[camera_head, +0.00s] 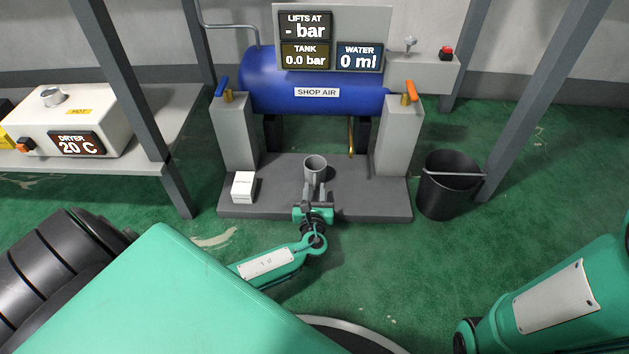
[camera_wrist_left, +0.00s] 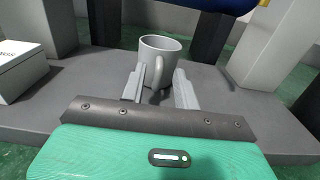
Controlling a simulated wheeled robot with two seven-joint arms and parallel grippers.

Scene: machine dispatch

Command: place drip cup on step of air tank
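The grey drip cup (camera_head: 315,164) is upright at the step (camera_head: 270,211) of the air tank (camera_head: 345,95), near its middle, below the blue tank. In the left wrist view the cup (camera_wrist_left: 162,50) has its handle (camera_wrist_left: 158,74) turned toward me. My left gripper (camera_head: 315,193) reaches in from the front, low over the step. Its two fingers (camera_wrist_left: 159,88) are spread apart, one on each side of the handle, with gaps visible. The cup's base is partly hidden by the fingers. My right gripper is out of view; only part of that arm shows.
A white box (camera_head: 243,187) sits on the step's left side. Grey pillars with a blue valve (camera_head: 222,86) and an orange valve (camera_head: 410,91) flank the tank. A black bin (camera_head: 449,187) stands right of the step. A dryer (camera_head: 68,122) is on the left bench.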

